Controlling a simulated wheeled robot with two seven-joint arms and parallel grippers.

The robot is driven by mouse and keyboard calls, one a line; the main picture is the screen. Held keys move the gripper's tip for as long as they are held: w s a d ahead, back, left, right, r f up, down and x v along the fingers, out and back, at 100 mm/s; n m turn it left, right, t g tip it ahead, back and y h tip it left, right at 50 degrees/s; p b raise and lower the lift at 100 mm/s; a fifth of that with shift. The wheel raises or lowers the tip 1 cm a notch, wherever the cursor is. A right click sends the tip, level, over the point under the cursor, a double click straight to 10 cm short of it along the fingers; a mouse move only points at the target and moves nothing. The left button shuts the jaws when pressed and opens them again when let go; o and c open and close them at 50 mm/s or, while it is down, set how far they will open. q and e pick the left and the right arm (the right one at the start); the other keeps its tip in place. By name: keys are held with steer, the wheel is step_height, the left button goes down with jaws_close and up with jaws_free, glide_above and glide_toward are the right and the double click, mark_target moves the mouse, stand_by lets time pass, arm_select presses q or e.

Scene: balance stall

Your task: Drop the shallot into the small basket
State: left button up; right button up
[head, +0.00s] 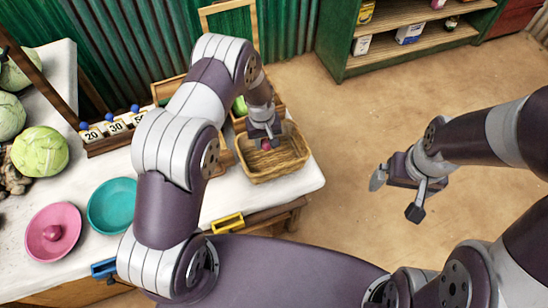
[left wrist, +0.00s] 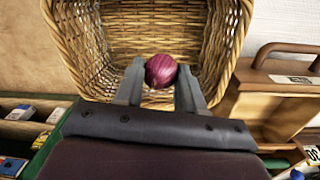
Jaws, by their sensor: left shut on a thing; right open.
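The shallot (left wrist: 160,70) is purple-red and sits between the fingertips of my left gripper (left wrist: 160,88), which is shut on it. In the head view the shallot (head: 266,145) shows just below the left gripper (head: 264,135). The small basket (head: 285,168) is woven wicker and stands at the right end of the white table. The left gripper holds the shallot over the basket's opening. In the left wrist view the basket (left wrist: 225,50) surrounds the shallot on the far side. I cannot tell the exact height above its floor. My right gripper (head: 395,197) is open and empty over the floor.
A pink dish (head: 70,215) with a pinkish-red thing in it and a teal dish (head: 102,210) stand on the table (head: 35,275). Cabbages (head: 40,155) lie at the left. Number cards (head: 115,127) stand behind. A green shelf (head: 400,40) stands at the back.

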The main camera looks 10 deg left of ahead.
arm_select(q)
steer(key=shift+w+f, duration=0.2)
steer(key=shift+f, duration=0.2)
steer(key=o, duration=1.1)
steer(key=shift+s, duration=0.1)
steer(key=shift+r, duration=0.1)
steer(key=shift+r, duration=0.4)
steer(key=r, duration=0.4)
steer(key=r+b, duration=0.1)
steer(key=r, duration=0.3)
steer(key=r+b, duration=0.1)
steer(key=r, duration=0.3)
steer(key=shift+s+a, duration=0.15)
steer(key=shift+a, duration=0.15)
steer(key=shift+f, duration=0.1)
